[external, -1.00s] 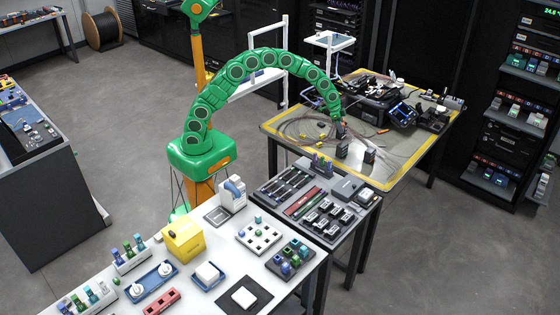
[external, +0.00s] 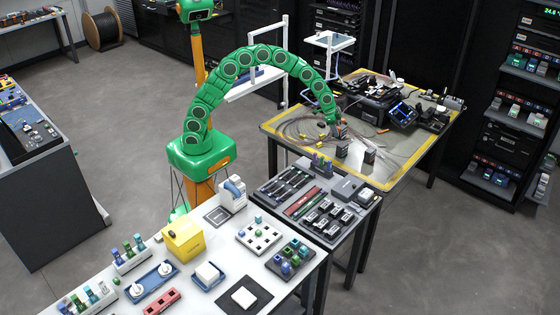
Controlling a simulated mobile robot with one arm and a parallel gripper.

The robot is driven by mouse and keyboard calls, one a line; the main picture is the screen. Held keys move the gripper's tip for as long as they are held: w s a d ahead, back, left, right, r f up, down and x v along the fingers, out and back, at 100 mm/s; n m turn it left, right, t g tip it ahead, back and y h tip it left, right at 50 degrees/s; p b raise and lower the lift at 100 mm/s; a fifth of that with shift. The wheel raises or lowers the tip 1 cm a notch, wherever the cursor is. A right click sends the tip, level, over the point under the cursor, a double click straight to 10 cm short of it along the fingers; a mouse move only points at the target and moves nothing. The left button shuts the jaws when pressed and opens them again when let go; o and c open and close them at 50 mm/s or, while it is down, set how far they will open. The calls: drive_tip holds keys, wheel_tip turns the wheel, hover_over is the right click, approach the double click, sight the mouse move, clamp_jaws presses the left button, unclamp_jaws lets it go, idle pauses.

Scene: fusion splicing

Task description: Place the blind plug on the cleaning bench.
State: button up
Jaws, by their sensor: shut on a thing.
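My gripper (external: 335,122), at the end of my green arm, is low over the mat-covered table with a yellow border (external: 388,184). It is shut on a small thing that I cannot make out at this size. A small dark block with a reddish top (external: 341,131) shows right at the gripper; I cannot tell whether it is held. I cannot pick out the blind plug for sure. A white-topped bench (external: 215,300) in the foreground, which looks like the cleaning bench, holds a yellow box (external: 184,241), trays and coloured plugs. My gripper is well away from it.
Two dark blocks (external: 370,156) (external: 342,150), loose fibre loops (external: 290,130) and a splicer with a screen (external: 402,114) are on the yellow-bordered table. A grey tool table (external: 262,190) stands between it and the white bench. Racks (external: 510,110) stand at the right.

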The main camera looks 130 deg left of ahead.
drive_tip(key=w+d+m+h, duration=0.15)
drive_tip(key=w+d, duration=0.35)
drive_tip(key=d, duration=0.8)
drive_tip(key=w+d+m, duration=0.3)
drive_tip(key=w+d, duration=0.2)
drive_tip(key=d, duration=0.9)
drive_tip(key=w+d+m+h, duration=0.15)
drive_tip(key=w+d, duration=0.25)
drive_tip(key=d, duration=0.9)
drive_tip(key=s+d+m+h, duration=0.1)
drive_tip(key=s+d+m, duration=0.25)
drive_tip(key=d, duration=0.95)
drive_tip(key=s+d+m, duration=0.2)
drive_tip(key=s+d, duration=0.3)
drive_tip(key=d, duration=0.7)
drive_tip(key=s+d+m+h, duration=0.15)
drive_tip(key=s+d, duration=0.25)
drive_tip(key=d, duration=0.9)
approach(240, 268)
drive_tip(key=shift+w+d+f+m+g+y, duration=0.25)
drive_tip(key=shift+w+d+m+g, duration=0.2)
drive_tip(key=shift+d, duration=0.3)
drive_tip(key=shift+w+d+f, duration=0.2)
drive_tip(key=shift+w+f, duration=0.4)
drive_tip(key=shift+f, duration=1.55)
